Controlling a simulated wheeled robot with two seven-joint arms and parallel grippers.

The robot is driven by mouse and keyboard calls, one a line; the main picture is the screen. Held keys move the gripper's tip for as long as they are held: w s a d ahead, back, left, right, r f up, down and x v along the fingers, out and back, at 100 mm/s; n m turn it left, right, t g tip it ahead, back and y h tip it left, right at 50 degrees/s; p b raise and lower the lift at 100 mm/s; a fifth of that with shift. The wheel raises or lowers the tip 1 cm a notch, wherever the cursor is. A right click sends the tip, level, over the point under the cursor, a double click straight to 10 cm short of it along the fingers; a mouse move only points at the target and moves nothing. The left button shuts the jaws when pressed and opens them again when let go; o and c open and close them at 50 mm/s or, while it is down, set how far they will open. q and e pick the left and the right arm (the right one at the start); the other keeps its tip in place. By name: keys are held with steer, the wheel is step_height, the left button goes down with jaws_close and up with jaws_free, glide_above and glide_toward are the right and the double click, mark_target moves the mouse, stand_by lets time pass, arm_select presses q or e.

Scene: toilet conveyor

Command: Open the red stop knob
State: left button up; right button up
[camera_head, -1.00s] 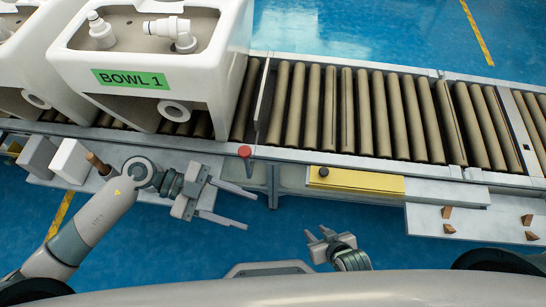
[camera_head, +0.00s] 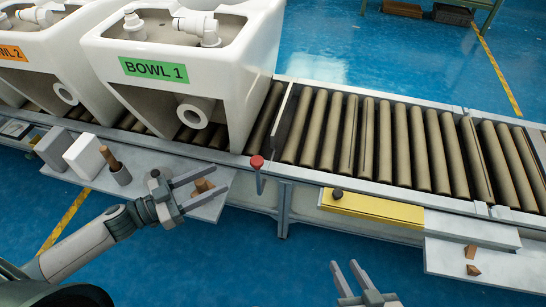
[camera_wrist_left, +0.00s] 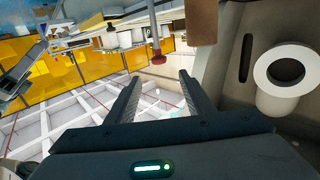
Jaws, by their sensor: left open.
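The red stop knob (camera_head: 257,162) is a small round red head on a grey stem at the conveyor's front rail, just right of BOWL 1. It also shows in the left wrist view (camera_wrist_left: 158,59), beyond the fingers and roughly in line with the gap between them. My left gripper (camera_head: 215,179) is open and empty, left of the knob and apart from it. Its fingers point up and right, over the grey shelf. My right gripper (camera_head: 345,264) has its fingers apart and empty, low in the head view, far from the knob.
The white BOWL 1 toilet (camera_head: 150,100) stands on the conveyor rollers (camera_head: 360,140), close to the knob. A yellow box with a dark knob (camera_head: 370,208) is to the right. Blue floor is clear in front.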

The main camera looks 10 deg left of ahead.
arm_select(q)
steer(key=shift+d, duration=0.1)
steer(key=x, duration=1.7)
steer(key=shift+w, duration=0.2)
arm_select(e)
steer(key=shift+w+a+r+t, duration=0.2)
steer(key=shift+w+r+t, duration=0.1)
steer(key=shift+r, duration=0.15)
